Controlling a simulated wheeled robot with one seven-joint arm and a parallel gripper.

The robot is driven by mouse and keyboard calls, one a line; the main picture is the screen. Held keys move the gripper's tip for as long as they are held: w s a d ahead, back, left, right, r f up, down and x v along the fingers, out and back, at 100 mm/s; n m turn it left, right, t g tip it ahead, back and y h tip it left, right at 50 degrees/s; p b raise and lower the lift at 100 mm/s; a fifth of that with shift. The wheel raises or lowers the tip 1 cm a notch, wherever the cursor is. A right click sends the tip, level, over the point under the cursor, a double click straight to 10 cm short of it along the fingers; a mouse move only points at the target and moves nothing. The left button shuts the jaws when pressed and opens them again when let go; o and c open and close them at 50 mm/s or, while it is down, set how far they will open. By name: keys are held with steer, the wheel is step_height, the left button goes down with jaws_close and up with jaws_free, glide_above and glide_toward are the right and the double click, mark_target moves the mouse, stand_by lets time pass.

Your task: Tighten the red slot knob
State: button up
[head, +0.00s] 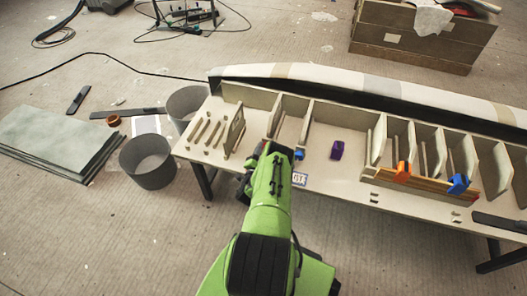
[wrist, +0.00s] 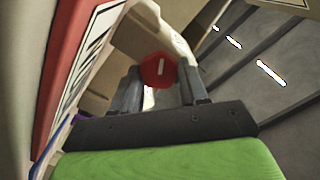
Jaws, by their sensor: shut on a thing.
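A purple block (head: 337,150) and a small blue piece (head: 299,154) stand on the bench right of my arm. Orange (head: 402,172) and blue (head: 458,184) clamps sit farther right. An upright panel (head: 234,131) is close on the left. Grey buckets (head: 147,161) stand beyond the bench's left end.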

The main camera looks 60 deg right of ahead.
steer(key=shift+m, duration=1.1)
steer(key=o, duration=1.1)
steer(key=shift+c, duration=0.2)
